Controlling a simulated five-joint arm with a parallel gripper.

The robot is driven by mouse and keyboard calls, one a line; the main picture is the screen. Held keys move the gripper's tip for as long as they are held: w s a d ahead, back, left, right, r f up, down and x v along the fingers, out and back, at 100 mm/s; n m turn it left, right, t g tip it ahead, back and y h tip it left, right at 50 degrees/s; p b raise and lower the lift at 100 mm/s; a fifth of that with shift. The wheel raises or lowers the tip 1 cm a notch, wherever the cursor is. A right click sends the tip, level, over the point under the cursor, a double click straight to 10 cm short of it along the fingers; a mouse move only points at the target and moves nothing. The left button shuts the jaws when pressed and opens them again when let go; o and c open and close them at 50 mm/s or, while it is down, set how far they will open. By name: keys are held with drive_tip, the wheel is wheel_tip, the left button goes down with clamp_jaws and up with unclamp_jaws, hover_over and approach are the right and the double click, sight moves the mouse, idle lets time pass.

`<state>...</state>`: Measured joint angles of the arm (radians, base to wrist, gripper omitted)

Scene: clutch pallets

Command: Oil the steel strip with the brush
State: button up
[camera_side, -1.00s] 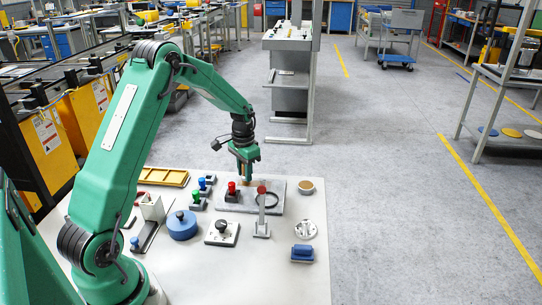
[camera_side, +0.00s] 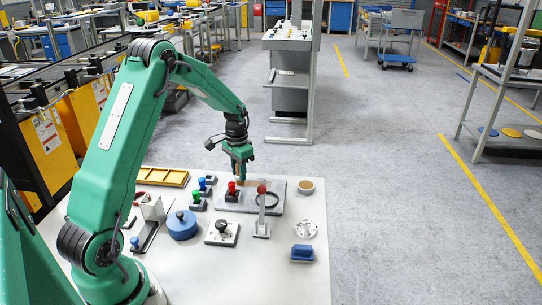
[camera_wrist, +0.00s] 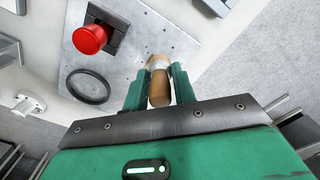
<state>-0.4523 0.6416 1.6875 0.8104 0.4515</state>
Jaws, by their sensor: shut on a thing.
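My gripper (camera_side: 239,174) is over the left part of a flat grey metal plate (camera_side: 285,186), which looks like the steel strip. In the wrist view, my gripper (camera_wrist: 159,88) is shut on the brown wooden handle of the brush (camera_wrist: 159,90). The brush's pale end points away from me, over the plate (camera_wrist: 130,62). I cannot tell whether the bristles touch it. A red mushroom button (camera_side: 231,187) on a dark base and a black ring (camera_side: 268,199) are on the plate. The fingers hide most of the brush in the side view.
A blue disc (camera_side: 182,226), a black-knobbed block (camera_side: 221,231) and a blue block (camera_side: 302,253) stand nearer. A yellow tray (camera_side: 164,177) lies left.

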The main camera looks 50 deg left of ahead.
drive_tip(key=shift+d, duration=0.1)
drive_tip(key=shift+w+d, duration=0.15)
drive_tip(key=shift+w, duration=0.05)
drive_tip(key=shift+w+d, duration=0.25)
drive_tip(key=shift+w, duration=0.05)
idle(0.3)
drive_tip(key=shift+w+d, duration=0.2)
drive_tip(key=shift+d, duration=0.05)
drive_tip(key=shift+w+d+r, duration=0.1)
drive_tip(key=shift+w+d, duration=0.15)
drive_tip(key=shift+w, duration=0.05)
